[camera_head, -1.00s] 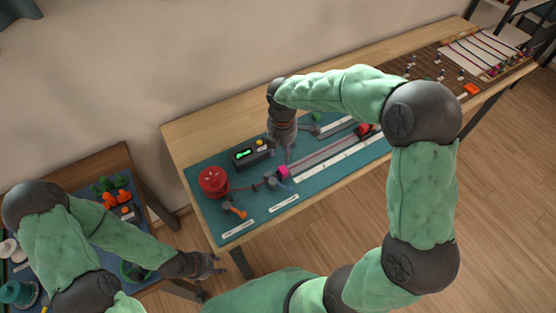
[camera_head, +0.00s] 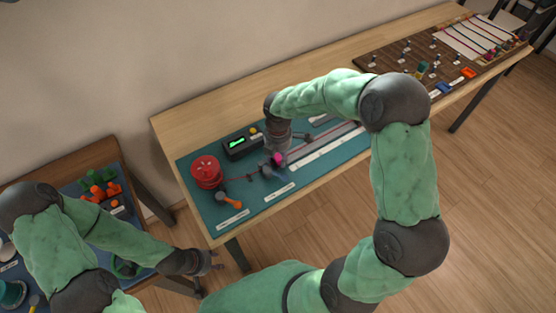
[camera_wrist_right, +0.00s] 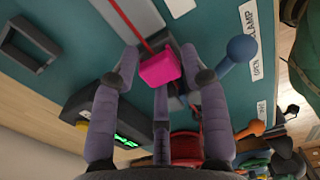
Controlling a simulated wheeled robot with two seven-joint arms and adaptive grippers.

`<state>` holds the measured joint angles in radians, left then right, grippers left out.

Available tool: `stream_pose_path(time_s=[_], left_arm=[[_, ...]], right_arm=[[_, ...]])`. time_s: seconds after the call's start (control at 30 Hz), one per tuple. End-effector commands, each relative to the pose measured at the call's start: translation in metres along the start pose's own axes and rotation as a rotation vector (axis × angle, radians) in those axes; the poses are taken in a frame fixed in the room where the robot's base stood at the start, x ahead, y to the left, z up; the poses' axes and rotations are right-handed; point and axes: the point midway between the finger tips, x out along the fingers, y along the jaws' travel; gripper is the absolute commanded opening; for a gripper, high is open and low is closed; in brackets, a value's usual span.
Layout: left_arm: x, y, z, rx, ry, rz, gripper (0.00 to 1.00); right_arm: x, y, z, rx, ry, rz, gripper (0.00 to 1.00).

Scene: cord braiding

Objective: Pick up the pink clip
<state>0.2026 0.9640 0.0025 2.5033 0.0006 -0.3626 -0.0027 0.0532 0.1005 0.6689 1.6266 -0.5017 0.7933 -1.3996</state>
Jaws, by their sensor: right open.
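The pink clip (camera_head: 279,158) sits on a red cord over the teal mat, and it shows large in the right wrist view (camera_wrist_right: 160,68). My right gripper (camera_head: 279,163) is low over the mat at the clip. In the right wrist view its spread fingers (camera_wrist_right: 160,58) stand on either side of the clip, with another finger below it in the picture. They look open, not closed on it. In the head view the fingers partly hide the clip. My left gripper (camera_head: 214,262) is empty, off the front edge of the table, with its fingers apart.
A red spool (camera_head: 206,172) and a black box with a green display (camera_head: 241,144) stand close by. A clamp with a blue-knobbed lever (camera_wrist_right: 240,50) is beside the clip. An orange-handled tool (camera_head: 230,200) lies in front. A brown pegged board (camera_head: 400,62) is far right.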

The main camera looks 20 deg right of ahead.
Motion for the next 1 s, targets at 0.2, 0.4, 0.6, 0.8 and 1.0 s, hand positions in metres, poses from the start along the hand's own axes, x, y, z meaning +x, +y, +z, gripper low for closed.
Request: stream_pose_path(time_s=[0.2,0.4,0.6,0.8,1.0], left_arm=[[0.000,0.000,0.000,0.000,0.000,0.000,0.40],[0.000,0.000,0.000,0.000,0.000,0.000,0.40],[0.000,0.000,0.000,0.000,0.000,0.000,0.40],[-0.002,0.001,0.000,0.000,0.000,0.000,0.40],[-0.009,0.003,0.000,0.000,0.000,0.000,0.40]], right_arm=[[0.000,0.001,0.000,0.001,0.000,0.002,0.45],[0.000,0.000,0.000,0.001,0.000,0.002,0.17],[0.000,0.000,0.000,0.001,0.000,0.002,0.17],[-0.005,0.001,0.000,0.001,0.000,0.002,0.17],[-0.025,0.001,0.000,0.002,0.000,0.004,0.17]])
